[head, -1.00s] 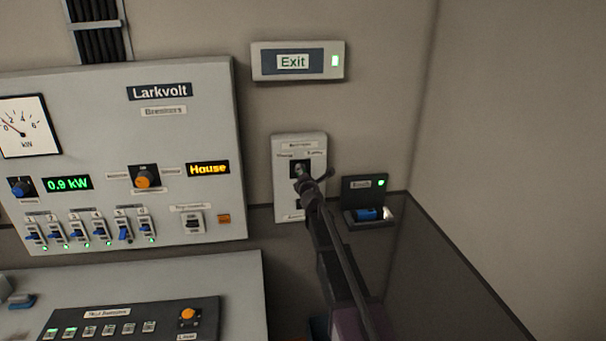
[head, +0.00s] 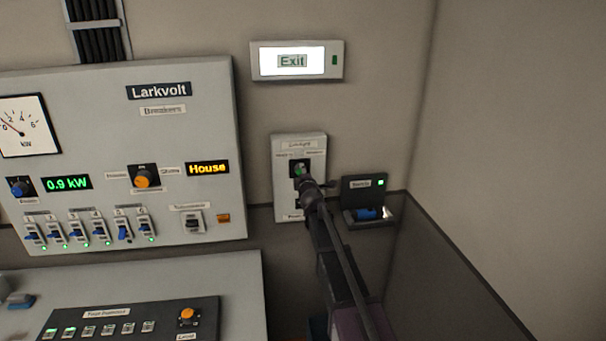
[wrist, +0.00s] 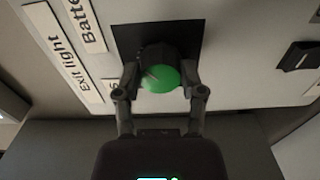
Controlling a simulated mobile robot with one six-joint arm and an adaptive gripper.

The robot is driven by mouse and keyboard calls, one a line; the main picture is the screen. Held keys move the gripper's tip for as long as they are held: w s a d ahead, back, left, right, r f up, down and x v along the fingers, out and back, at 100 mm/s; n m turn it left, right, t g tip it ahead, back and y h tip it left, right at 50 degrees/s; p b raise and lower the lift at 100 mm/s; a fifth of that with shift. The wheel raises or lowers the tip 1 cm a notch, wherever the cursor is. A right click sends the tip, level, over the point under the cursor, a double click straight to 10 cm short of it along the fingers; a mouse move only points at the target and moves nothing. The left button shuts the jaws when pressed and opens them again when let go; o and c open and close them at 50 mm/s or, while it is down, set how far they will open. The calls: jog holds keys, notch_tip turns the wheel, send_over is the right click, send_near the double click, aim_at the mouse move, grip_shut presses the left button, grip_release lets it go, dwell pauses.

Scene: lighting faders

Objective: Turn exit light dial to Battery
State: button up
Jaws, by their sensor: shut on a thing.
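The exit light dial (wrist: 160,77) has a green cap and a dark base on a black square in the wrist view. My gripper (wrist: 160,92) has one finger on each side of it and is shut on it. Labels reading "Exit light" (wrist: 64,63) and "Batte..." (wrist: 88,22) show at the left there. In the head view, the white dial plate (head: 285,190) is on the back wall, and my gripper (head: 301,176) reaches it, hiding part of it. The exit sign (head: 293,61) above is lit white, and its small side lamp (head: 334,60) is dark green.
The Larkvolt breaker panel (head: 200,120) is left of the dial plate. A desk console (head: 130,318) is at the lower left. The right wall is bare.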

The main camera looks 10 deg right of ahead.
jog(key=shift+w, duration=0.1)
jog(key=o, duration=1.1)
jog(key=shift+o, duration=0.2)
jog(key=shift+s, duration=0.2)
jog(key=s, duration=1.1)
jog(key=shift+s, duration=0.4)
